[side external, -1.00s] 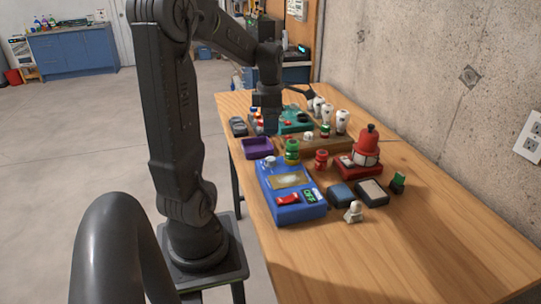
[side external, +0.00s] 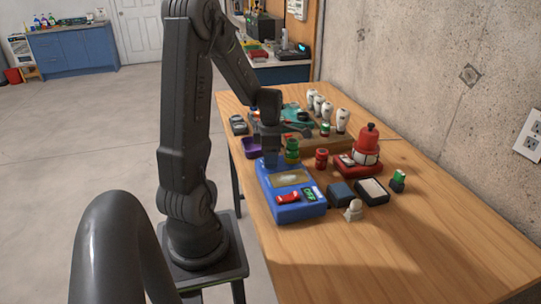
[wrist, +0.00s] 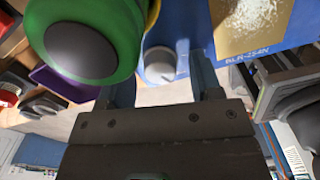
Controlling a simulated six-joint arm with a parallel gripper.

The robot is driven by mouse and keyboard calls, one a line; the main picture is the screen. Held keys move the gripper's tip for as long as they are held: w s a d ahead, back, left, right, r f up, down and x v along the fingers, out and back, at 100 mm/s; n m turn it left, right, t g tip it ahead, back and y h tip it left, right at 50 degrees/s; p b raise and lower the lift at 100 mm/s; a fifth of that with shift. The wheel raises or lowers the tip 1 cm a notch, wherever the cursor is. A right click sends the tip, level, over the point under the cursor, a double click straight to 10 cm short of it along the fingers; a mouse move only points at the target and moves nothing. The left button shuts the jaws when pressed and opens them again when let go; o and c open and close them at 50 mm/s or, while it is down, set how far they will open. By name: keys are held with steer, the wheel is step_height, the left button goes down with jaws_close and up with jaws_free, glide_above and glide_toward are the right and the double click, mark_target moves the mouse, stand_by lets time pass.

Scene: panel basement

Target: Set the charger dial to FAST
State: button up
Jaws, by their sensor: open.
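The blue charger box (side external: 281,182) sits on the wooden table, with a tan panel, a red switch and a green display on top. A pale grey dial (wrist: 160,66) on the box shows in the wrist view, between my two fingers. My gripper (side external: 270,162) is low over the box's far left corner and hides the dial in the side view. In the wrist view my gripper (wrist: 163,82) is open, with one finger on each side of the dial. I cannot tell whether the fingers touch it. No FAST mark is readable.
A green jar (wrist: 88,38) stands close beside my gripper. A purple tray (side external: 250,148) is to the left. A red can (side external: 321,158), a red machine (side external: 366,146) and a small white figure (side external: 353,210) are to the right. The near right of the table is clear.

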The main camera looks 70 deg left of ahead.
steer(key=c, duration=0.9)
steer(key=m, duration=0.4)
steer(key=shift+m, duration=0.4)
steer(key=o, duration=0.9)
step_height(320, 180, up, 14)
